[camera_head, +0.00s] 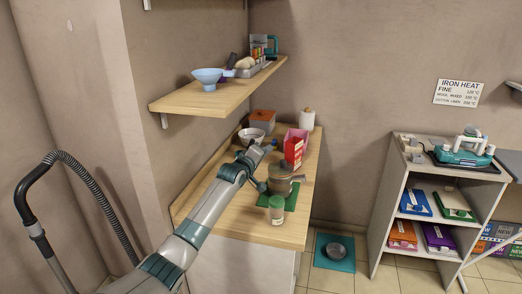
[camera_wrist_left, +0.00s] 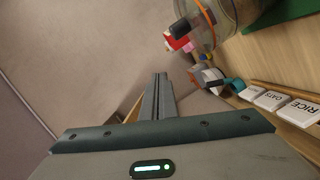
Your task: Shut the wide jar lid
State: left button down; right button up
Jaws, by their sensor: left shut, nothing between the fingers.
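The wide jar (camera_head: 280,186) stands upright on a green mat on the wooden counter. Around its top are grey parts, one sticking out to the right; the picture is too small to tell how far the lid is open. In the left wrist view the jar's clear wall (camera_wrist_left: 222,18) shows at the top right, with an orange ring and a dark knob-like part beside it. My left gripper (camera_head: 262,152) is shut and empty, left of and behind the jar, apart from it in the wrist view. Its fingers (camera_wrist_left: 157,90) point past the jar. My right gripper does not show.
A smaller jar with a green lid (camera_head: 277,210) stands in front of the wide jar. A red carton (camera_head: 295,147) stands behind it. A white bowl (camera_head: 251,136) is near the wall. A wooden shelf (camera_head: 205,98) juts out above. RICE and OATS labels (camera_wrist_left: 299,111) lie on the counter.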

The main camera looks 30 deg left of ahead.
pick_arm(q)
jog(key=s+d+r+b, duration=0.1)
jog(key=s+d+r, duration=0.1)
jog(key=s+r, duration=0.3)
jog(key=s, duration=0.4)
jog(key=shift+s+d+r, duration=0.15)
jog(key=shift+s, duration=0.1)
dwell(0.6)
